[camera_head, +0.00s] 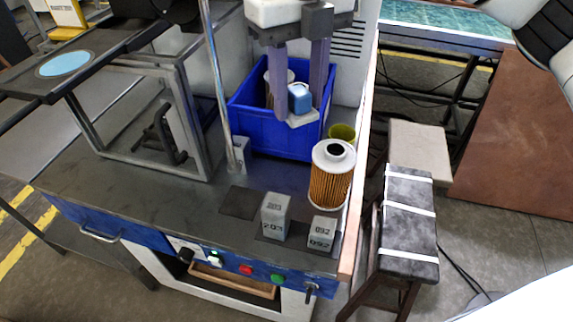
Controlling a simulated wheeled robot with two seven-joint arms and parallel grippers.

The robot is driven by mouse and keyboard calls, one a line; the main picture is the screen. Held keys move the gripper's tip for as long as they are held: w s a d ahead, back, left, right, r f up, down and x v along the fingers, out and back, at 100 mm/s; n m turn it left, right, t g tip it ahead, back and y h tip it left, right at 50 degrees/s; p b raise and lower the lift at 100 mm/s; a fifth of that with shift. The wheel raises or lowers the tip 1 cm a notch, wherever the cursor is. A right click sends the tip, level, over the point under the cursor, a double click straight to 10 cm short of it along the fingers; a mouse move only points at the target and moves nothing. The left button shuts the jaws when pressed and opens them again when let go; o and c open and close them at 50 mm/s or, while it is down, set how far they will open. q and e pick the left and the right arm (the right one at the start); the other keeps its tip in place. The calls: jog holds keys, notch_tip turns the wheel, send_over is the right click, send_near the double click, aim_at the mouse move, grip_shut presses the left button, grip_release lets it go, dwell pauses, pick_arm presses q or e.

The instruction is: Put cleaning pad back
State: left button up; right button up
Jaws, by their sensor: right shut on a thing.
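My right gripper (300,106) reaches down from the top, over the blue bin (276,138). The pad shows between the two fingers. Part of it is hidden, and I cannot tell its exact height above the bin floor. A pale cylindrical thing (270,91) shows partly behind the fingers, in the bin. My left gripper is not in view.
An orange pleated filter cartridge (331,178) stands at the bench's right edge, near a yellow-green cup (342,132). Two grey numbered blocks (275,216) (321,233) stand in front. A metal post (218,90) rises left of the bin. A stool (410,225) stands to the right.

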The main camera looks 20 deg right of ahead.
jog(key=shift+w+a+r, duration=0.15)
jog(key=shift+w+a, duration=0.45)
jog(key=shift+a, duration=0.3)
send_over(286, 186)
notch_tip(286, 186, down, 14)
jog(key=shift+d+f+p, duration=0.1)
jog(key=shift+p, duration=0.35)
jog(key=shift+f, duration=2.05)
jog(key=shift+f, duration=0.25)
jog(key=o, duration=1)
jog(key=shift+r, duration=0.1)
notch_tip(286, 186, up, 12)
jog(key=shift+r+b, duration=0.2)
jog(key=shift+b, duration=0.2)
